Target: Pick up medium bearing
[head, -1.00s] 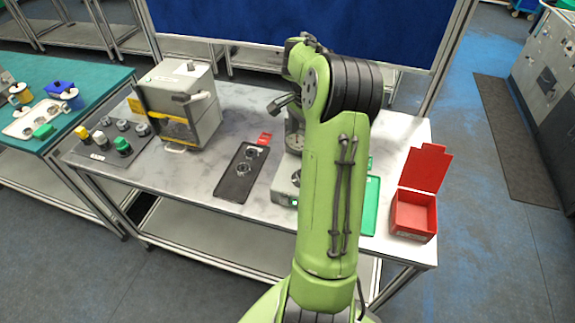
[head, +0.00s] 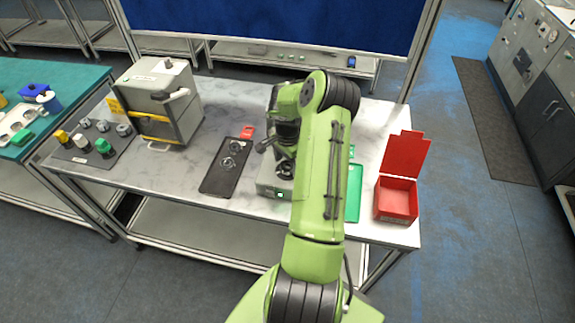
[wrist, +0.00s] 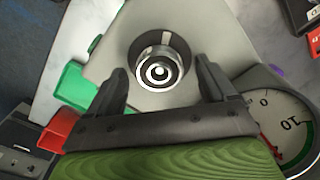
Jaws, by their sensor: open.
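A round metal bearing (wrist: 157,72) with a bright ring and dark centre sits on the grey plate of a device in the wrist view. It also shows on the device in the head view (head: 285,170), partly hidden by my arm. My gripper (wrist: 162,80) is open, one finger on either side of the bearing in the picture, with nothing held. I cannot tell whether the fingers are level with it. Two more ring-shaped bearings lie on a black tray (head: 215,183) left of the device. The frames do not clearly show which bearing is the medium one.
The grey device (head: 268,188) has a round dial (wrist: 283,120) close to my gripper. A green tray (head: 353,205) and an open red box (head: 396,213) stand to the right. A grey machine (head: 160,100) and a mat (head: 75,158) with several parts are left.

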